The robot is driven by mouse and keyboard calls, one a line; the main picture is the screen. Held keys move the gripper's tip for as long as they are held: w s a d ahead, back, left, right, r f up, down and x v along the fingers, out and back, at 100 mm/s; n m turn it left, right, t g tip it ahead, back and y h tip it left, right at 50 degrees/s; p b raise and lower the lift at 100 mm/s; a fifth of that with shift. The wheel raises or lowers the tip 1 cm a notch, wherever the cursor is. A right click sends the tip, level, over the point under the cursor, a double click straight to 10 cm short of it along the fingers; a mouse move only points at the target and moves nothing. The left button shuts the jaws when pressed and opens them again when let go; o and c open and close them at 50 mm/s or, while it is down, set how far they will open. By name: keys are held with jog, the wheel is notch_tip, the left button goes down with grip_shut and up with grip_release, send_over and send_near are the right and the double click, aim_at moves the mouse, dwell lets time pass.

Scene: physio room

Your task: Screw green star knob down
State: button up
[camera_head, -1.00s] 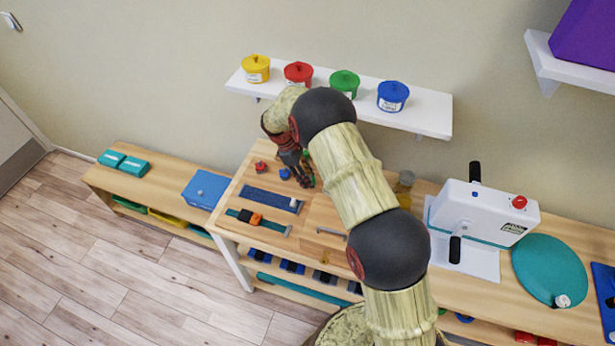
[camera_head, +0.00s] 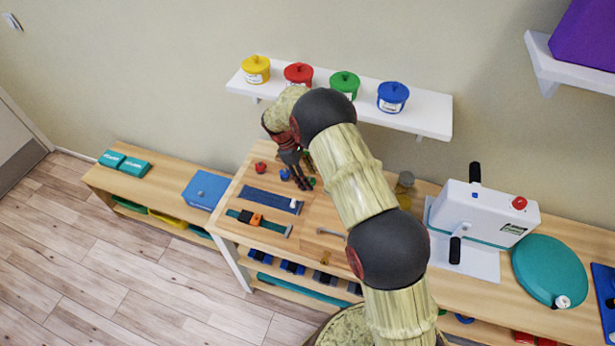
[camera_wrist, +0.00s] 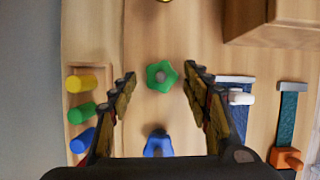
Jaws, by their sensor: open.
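The green star knob (camera_wrist: 162,76) shows in the wrist view between the fingertips of my gripper (camera_wrist: 160,74), with a gap on both sides. The fingers are open and hold nothing. In the head view, my gripper (camera_head: 302,184) points down over the wooden bench top, and a small part of the green knob (camera_head: 312,181) shows beside its fingers. How far the fingertips are above the knob, and the knob's thread, cannot be seen. A blue star knob (camera_wrist: 158,145) is closer to the gripper's palm in the wrist view.
A red knob (camera_head: 260,167) stands left of the blue one. Yellow (camera_wrist: 88,82), green and blue pegs line the wrist view's left side. A blue strip (camera_head: 271,199) and a teal strap with orange buckle (camera_head: 255,220) lie in front. A shelf (camera_head: 432,116) with coloured tubs hangs behind.

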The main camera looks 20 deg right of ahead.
jog(key=shift+r, duration=0.1)
jog(key=w+a, duration=0.2)
jog(key=a, duration=0.1)
jog(key=w+a, duration=0.2)
jog(key=a, duration=0.2)
jog(key=w+a, duration=0.2)
jog(key=a, duration=0.1)
jog(key=shift+a+r, duration=0.2)
jog(key=shift+r, duration=0.15)
jog(key=shift+a, duration=0.2)
